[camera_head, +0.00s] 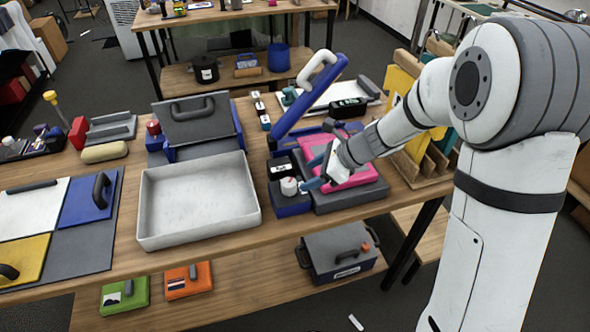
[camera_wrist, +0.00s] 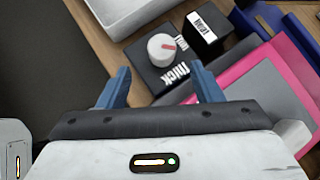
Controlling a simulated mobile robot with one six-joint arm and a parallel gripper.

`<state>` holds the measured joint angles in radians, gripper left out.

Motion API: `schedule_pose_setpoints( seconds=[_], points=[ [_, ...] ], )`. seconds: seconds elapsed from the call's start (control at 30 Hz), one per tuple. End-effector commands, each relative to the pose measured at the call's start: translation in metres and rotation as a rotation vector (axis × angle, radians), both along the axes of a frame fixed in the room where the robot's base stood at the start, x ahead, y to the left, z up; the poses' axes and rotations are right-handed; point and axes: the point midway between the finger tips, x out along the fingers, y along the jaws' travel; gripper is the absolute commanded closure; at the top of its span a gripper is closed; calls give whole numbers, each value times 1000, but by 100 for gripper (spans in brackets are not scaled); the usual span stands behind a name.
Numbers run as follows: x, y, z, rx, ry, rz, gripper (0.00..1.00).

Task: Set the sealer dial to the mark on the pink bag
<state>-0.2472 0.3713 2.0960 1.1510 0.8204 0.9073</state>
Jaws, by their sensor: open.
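The sealer (camera_head: 345,203) stands on the bench with its blue lever arm (camera_head: 312,95) raised. Its white dial (camera_head: 289,186) sits on a dark box at the front left corner. In the wrist view the dial (camera_wrist: 158,52) shows a red mark, and "Thick" is printed beside it; another label is partly hidden. The pink bag (camera_head: 350,172) lies on the sealer, with its pink edge also in the wrist view (camera_wrist: 232,76). I cannot read a mark on it. My gripper (camera_head: 313,173) is open, its blue fingertips (camera_wrist: 160,78) apart and short of the dial, touching nothing visible.
A black labelled block (camera_wrist: 205,30) stands right beside the dial. A large grey-white tray (camera_head: 198,235) is left of the sealer. Wooden racks with coloured sheets (camera_head: 402,85) stand behind my arm at the right.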

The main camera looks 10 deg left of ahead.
Motion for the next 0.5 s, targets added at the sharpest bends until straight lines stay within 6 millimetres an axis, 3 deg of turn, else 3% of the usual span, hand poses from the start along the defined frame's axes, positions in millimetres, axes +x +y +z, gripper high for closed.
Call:
schedule_pose_setpoints(
  seconds=[0.5],
  points=[
    [7,50,-47,17,41,-43,41]
  ],
)
